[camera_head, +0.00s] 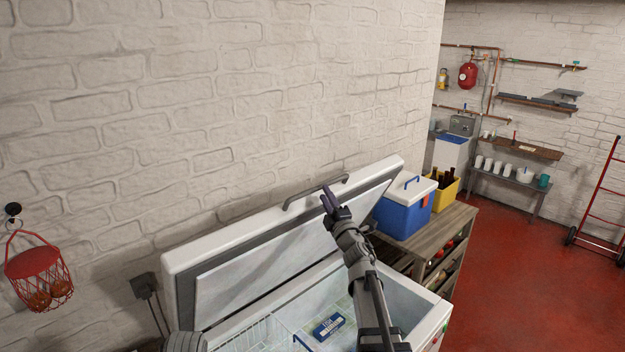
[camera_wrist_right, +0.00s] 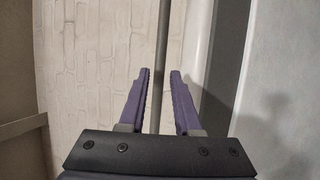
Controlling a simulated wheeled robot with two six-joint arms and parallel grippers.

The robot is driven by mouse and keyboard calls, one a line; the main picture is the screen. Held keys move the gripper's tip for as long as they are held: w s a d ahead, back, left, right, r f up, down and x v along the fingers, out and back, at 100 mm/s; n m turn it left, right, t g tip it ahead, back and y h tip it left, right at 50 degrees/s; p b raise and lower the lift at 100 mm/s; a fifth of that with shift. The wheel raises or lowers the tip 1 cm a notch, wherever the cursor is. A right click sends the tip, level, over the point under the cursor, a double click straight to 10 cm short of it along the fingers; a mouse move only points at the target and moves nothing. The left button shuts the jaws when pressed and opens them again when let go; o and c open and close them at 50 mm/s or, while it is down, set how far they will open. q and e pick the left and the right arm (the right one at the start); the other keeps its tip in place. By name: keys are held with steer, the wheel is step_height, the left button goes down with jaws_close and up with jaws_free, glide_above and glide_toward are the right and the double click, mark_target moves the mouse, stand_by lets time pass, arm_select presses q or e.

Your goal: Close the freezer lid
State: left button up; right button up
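The white chest freezer (camera_head: 432,325) stands against the brick wall with its lid (camera_head: 225,245) raised and tilted back. A dark bar handle (camera_head: 300,198) runs along the lid's upper edge. My right gripper (camera_head: 328,192) is at this handle, its purple fingers by the bar. In the right wrist view the right gripper (camera_wrist_right: 160,72) is open, and the handle bar (camera_wrist_right: 161,50) lines up with the gap between the fingers. I cannot tell how deep the bar sits between them. My left gripper is not in view.
Inside the freezer are a blue box (camera_head: 328,326) and a wire basket (camera_head: 254,338). A wooden shelf unit (camera_head: 440,238) right of the freezer carries a blue cooler (camera_head: 402,213) and a yellow crate (camera_head: 446,192) of bottles. A red net basket (camera_head: 38,272) hangs on the left wall.

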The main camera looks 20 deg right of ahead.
steer(key=p+x, duration=0.2)
steer(key=x, duration=0.5)
steer(key=shift+w+r, duration=0.1)
steer(key=shift+w, duration=0.25)
jaws_close()
stand_by(1.1)
